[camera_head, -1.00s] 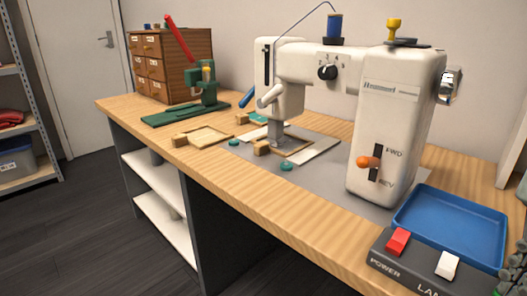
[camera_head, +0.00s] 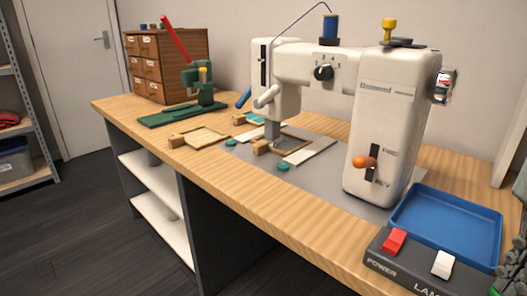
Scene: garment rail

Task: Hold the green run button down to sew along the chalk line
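The white sewing machine (camera_head: 385,130) stands on the wooden bench, with its needle arm reaching left over a framed work piece (camera_head: 285,143). A dark control panel (camera_head: 378,262) at the bottom right bears a red power switch (camera_head: 394,241) and a white lamp switch (camera_head: 443,264). The panel runs off the bottom edge. I cannot make out the green run button or the chalk line. A grey jointed part, likely of my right gripper (camera_head: 517,268), is cut off at the right edge beside the panel; its fingertips are hidden. My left gripper is not in view.
A blue tray (camera_head: 445,222) sits behind the panel. An orange-knobbed FWD/REV lever (camera_head: 364,161) is on the machine. Left on the bench (camera_head: 250,190) are a green press (camera_head: 203,90) with red handle, a wooden drawer cabinet (camera_head: 180,62) and small frames. The front left bench top is clear.

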